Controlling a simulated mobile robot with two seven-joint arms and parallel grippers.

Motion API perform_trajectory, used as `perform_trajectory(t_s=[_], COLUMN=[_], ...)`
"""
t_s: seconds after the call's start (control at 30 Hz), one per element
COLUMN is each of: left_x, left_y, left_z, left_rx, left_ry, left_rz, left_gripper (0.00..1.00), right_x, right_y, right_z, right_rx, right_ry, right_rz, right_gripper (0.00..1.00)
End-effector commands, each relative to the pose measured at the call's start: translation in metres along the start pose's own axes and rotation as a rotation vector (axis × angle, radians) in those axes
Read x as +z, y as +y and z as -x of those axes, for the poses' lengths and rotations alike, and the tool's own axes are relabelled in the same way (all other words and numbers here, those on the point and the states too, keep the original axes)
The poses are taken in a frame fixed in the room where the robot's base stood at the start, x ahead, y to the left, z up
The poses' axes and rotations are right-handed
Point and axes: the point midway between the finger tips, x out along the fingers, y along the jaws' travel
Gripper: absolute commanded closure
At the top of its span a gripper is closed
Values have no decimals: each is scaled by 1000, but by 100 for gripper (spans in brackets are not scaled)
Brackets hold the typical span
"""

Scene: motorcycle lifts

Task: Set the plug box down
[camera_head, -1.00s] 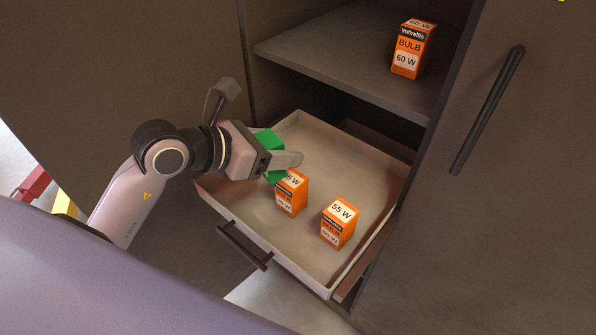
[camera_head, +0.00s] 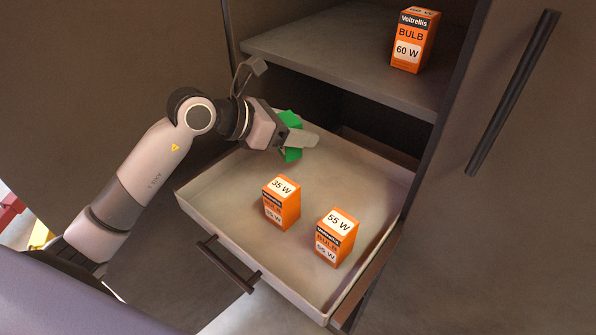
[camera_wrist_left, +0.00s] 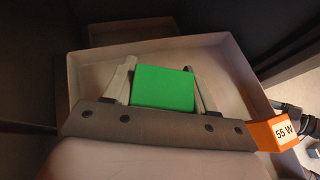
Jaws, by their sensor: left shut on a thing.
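The plug box is green (camera_head: 291,134) and sits between the fingers of my left gripper (camera_head: 300,137), which is shut on it. In the head view it is over the back left part of the open drawer (camera_head: 218,204), partly hidden by the gripper. In the left wrist view the green box (camera_wrist_left: 163,88) shows its plain face between the two fingers, with the drawer behind it. I cannot tell whether the box touches the drawer floor. My right gripper is not in view.
An orange 35 W bulb box (camera_head: 281,203) and a 55 W bulb box (camera_head: 336,238) stand in the drawer's front half. A 60 W bulb box (camera_head: 414,41) stands on the shelf (camera_head: 345,65) above. The drawer floor right of the gripper is clear.

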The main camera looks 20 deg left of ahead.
Motion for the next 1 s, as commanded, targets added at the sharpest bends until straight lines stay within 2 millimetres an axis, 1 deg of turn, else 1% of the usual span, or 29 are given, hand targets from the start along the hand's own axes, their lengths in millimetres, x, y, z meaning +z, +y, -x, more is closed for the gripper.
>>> perform_trajectory(t_s=[0.03, 0.1, 0.27, 0.5, 0.77, 0.87, 0.9, 0.97, 1.0], left_x=[-9, -16, -26, -53, -54, -57, -58, -57, -57], left_y=[0, 0, 0, 0, 1, 1, 1, 1, 1], left_z=[-5, -9, -14, -29, -30, -31, -31, -31, -31], left_rx=[0, 1, 1, 2, 3, 3, 3, 2, 2], left_ry=[-1, -2, -3, -3, -4, -3, -2, -1, -1], left_rz=[3, 2, 1, 1, -1, -1, -1, -1, -1], left_gripper=[82, 82, 82, 82, 82, 82, 38, 19, 19], right_x=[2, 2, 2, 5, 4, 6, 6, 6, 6], right_y=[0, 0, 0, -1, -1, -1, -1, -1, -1], right_z=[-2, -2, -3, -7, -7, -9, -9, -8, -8], right_rx=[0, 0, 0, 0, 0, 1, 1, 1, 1], right_ry=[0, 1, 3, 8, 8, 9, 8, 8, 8], right_rz=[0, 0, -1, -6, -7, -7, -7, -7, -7], right_gripper=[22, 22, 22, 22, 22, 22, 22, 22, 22])
